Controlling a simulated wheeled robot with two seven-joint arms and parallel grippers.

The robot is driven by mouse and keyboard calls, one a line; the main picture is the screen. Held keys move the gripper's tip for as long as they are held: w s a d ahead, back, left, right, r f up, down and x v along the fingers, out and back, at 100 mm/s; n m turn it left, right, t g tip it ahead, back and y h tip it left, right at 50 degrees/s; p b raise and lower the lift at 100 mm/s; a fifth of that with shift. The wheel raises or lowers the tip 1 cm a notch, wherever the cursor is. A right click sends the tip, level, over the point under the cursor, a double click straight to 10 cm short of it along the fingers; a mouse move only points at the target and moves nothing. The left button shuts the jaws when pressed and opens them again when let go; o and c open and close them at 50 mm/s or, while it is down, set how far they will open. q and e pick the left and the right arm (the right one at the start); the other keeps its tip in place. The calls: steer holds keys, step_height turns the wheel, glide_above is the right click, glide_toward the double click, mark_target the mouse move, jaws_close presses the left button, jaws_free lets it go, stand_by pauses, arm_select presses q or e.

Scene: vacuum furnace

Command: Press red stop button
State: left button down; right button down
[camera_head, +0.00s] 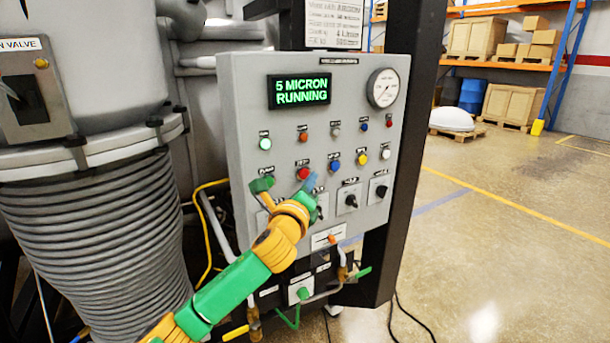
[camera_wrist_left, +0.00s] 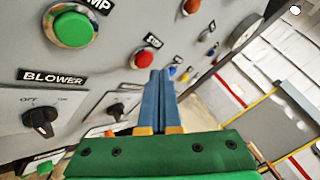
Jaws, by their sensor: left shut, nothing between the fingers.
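The red button (camera_head: 303,173) is on the grey control panel (camera_head: 245,105), in the row of larger buttons under the small lamps. It also shows in the left wrist view (camera_wrist_left: 143,59), just left of my fingertips; its label is hard to read. My left gripper (camera_head: 312,182) is shut and empty, its blue fingers (camera_wrist_left: 164,78) together and pointing at the panel. The fingertips are just to the right of and slightly below the red button in the head view. I cannot tell whether they touch the panel. My right gripper is not in view.
A green button (camera_wrist_left: 73,27) is left of the red one; blue (camera_head: 334,165) and yellow (camera_head: 361,158) buttons are to its right. Rotary knobs (camera_head: 351,200) project below. The display (camera_head: 299,91) reads "5 MICRON RUNNING". Open floor (camera_head: 500,215) lies at right.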

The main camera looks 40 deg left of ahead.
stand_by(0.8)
arm_select(q)
steer(key=shift+w+a, duration=0.15)
steer(key=shift+a, duration=0.3)
steer(key=shift+w+a+p, duration=0.15)
steer(key=shift+a+p, duration=0.15)
steer(key=shift+p, duration=0.1)
stand_by(0.4)
steer(key=shift+d, duration=0.1)
steer(key=shift+s+d, duration=0.35)
steer(key=shift+d, duration=0.25)
steer(key=shift+d+p, duration=0.1)
steer(key=shift+p, duration=0.2)
steer(key=d, duration=0.1)
steer(key=s+d, duration=0.1)
steer(key=d, duration=0.1)
steer(key=s+d+p, duration=0.1)
steer(key=shift+d, duration=0.2)
stand_by(0.6)
